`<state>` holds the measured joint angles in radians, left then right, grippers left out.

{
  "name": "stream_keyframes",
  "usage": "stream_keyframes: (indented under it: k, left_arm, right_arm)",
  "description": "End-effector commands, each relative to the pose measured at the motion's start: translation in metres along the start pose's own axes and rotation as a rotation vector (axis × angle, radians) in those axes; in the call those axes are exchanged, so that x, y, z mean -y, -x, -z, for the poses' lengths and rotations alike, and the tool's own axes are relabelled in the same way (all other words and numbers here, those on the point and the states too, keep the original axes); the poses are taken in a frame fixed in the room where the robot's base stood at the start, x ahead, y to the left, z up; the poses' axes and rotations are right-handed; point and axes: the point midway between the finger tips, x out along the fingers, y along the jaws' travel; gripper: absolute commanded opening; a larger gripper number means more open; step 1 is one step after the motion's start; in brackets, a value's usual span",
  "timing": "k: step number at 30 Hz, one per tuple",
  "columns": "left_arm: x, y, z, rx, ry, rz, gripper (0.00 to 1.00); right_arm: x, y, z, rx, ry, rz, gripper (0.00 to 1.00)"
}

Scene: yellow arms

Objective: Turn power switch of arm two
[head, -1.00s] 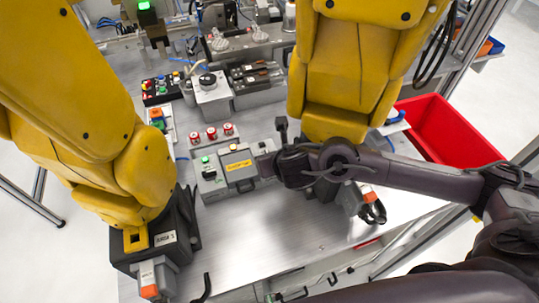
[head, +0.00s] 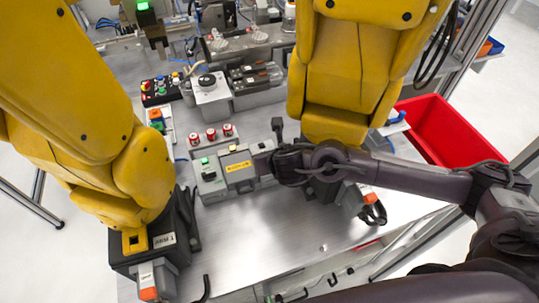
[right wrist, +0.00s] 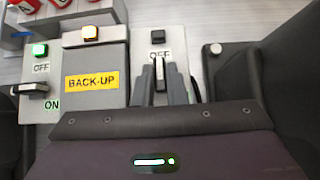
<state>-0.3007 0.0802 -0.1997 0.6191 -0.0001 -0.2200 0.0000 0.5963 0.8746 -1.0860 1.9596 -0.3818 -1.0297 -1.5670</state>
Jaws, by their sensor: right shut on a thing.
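The right power switch, with a dark knob (right wrist: 160,75) and an OFF label above it, is at centre in the right wrist view. Its knob stands upright and the small square lamp (right wrist: 158,37) above it is dark. My right gripper (right wrist: 163,88) has its fingers around this knob, closed on its two sides. In the head view my right gripper (head: 265,163) reaches the right end of the grey switch box (head: 212,187). Its wrist hides part of the switch there. My left gripper is not in view.
The left switch (right wrist: 30,88) has its handle sideways and a lit green lamp (right wrist: 39,50). A BACK-UP panel (right wrist: 92,82) sits between the switches. Yellow robot arms (head: 345,80) stand on both sides. A red bin (head: 440,125) is at right. The front table surface is bare.

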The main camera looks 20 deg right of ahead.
Motion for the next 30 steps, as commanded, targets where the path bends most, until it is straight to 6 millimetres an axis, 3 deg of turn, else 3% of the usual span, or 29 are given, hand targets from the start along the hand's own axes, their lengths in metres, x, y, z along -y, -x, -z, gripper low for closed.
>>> stream_keyframes:
  k: [17,30]
  left_arm:
    - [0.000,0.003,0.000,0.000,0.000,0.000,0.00]
    - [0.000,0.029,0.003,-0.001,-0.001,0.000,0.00]
  right_arm:
    - [-0.006,0.001,-0.001,-0.001,-0.204,0.201,0.00]
    - [-0.010,0.001,-0.004,-0.003,-0.500,0.499,0.00]
